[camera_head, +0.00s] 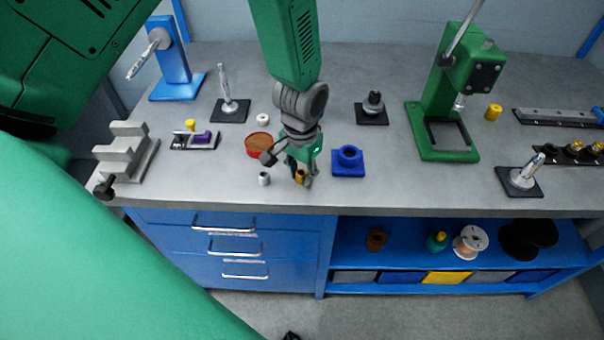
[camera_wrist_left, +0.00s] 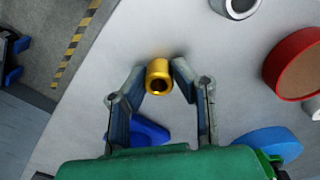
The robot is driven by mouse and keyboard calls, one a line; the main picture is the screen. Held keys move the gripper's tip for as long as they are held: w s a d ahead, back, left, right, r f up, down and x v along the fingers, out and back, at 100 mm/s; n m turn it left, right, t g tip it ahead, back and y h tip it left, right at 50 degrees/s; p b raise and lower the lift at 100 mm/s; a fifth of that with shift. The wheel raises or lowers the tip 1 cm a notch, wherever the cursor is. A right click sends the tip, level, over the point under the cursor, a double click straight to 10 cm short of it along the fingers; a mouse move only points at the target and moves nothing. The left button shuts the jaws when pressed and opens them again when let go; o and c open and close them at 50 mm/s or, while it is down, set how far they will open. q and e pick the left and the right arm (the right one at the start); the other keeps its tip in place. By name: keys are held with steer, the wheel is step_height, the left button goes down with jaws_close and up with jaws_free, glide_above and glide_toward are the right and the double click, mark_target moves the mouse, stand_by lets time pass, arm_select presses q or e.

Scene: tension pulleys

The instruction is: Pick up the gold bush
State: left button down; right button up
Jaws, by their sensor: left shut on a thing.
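The gold bush (camera_head: 300,177) is a small hollow cylinder near the front edge of the grey bench. In the left wrist view the gold bush (camera_wrist_left: 158,77) sits between my fingertips, its bore facing the camera. My left gripper (camera_head: 300,180) points down and is shut on it; the two fingers also show in the left wrist view (camera_wrist_left: 159,78). I cannot tell whether the bush touches the bench or is just above it. My right gripper is not in view.
A grey-white bush (camera_head: 264,179) and a red dish (camera_head: 259,146) lie left of the gripper. A blue block with a ring (camera_head: 348,161) is close on the right. A green press (camera_head: 446,120) stands farther right. The bench's front edge (camera_head: 390,207) is near.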

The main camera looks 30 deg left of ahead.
mark_target(300, 171)
arm_select(q)
steer(key=shift+a+r, duration=0.1)
steer(key=shift+r, duration=0.45)
step_height(300, 171, up, 9)
